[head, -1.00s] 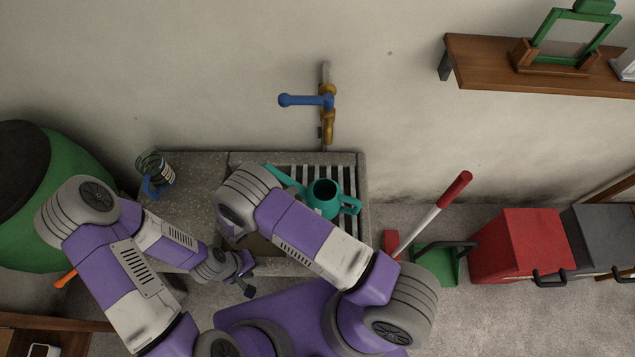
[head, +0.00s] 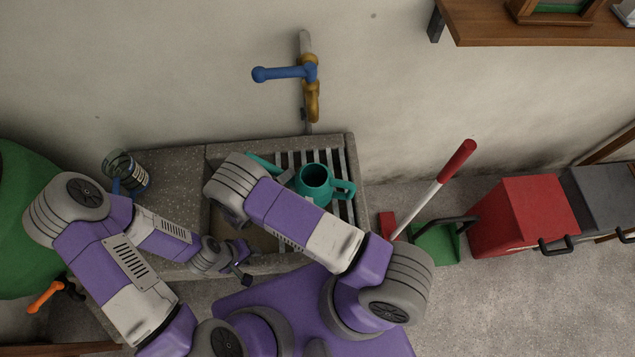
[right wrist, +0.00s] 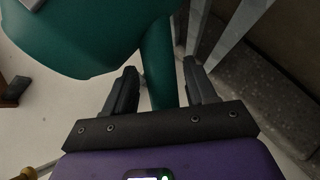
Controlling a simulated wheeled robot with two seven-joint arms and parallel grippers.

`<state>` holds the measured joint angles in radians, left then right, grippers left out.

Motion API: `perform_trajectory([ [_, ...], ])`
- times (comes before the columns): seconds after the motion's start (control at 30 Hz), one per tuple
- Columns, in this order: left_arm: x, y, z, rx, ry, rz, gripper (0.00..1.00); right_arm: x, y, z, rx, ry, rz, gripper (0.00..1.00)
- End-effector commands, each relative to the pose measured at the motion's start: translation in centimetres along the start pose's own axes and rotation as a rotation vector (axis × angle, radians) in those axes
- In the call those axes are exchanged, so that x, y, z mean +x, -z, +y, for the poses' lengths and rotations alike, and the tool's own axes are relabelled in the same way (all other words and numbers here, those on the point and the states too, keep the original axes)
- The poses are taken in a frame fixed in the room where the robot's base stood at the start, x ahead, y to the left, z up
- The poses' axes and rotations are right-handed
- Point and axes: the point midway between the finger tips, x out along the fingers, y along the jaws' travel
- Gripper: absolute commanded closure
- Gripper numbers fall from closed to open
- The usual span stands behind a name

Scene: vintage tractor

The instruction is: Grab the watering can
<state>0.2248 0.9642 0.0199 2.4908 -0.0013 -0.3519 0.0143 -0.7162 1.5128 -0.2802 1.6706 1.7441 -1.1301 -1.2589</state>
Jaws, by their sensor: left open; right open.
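The teal watering can (head: 314,186) stands on the metal slats of a stone sink, its open top facing up and its handle to the right. My right forearm covers part of it in the head view and hides my right gripper there. In the right wrist view, my right gripper (right wrist: 160,90) is open, close to the can (right wrist: 90,35). A narrow teal part of the can runs down between its fingers; I cannot tell whether they touch it. My left gripper (head: 243,266) is open and empty, over the sink's front edge.
The stone sink (head: 175,160) has a glass jar (head: 127,172) on its left ledge. A brass tap with a blue handle (head: 285,74) is on the wall above. A red-handled tool (head: 440,180), a green dustpan (head: 436,243) and a red box (head: 520,220) are to the right.

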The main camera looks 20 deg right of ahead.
Motion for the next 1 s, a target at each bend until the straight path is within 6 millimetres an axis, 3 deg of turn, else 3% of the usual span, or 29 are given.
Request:
perform_trajectory([
  [0.13, 0.4, 0.03, -0.15, 0.0, 0.0, 0.0, 0.57, 1.0, -0.17, -0.26, -0.004, 0.005, 0.008, 0.44],
  [0.37, 0.36, 0.02, -0.14, 0.0, 0.0, 0.0, 0.57, 1.07, -0.14, -0.25, -0.005, 0.007, 0.009, 0.44],
  [0.73, 0.36, 0.01, -0.14, 0.0, 0.0, 0.0, 0.57, 1.08, -0.16, -0.24, -0.005, 0.006, 0.009, 0.98],
  [1.0, 0.34, 0.01, -0.13, 0.0, 0.0, 0.0, 0.57, 1.04, -0.09, -0.15, -0.005, 0.005, 0.009, 1.0],
])
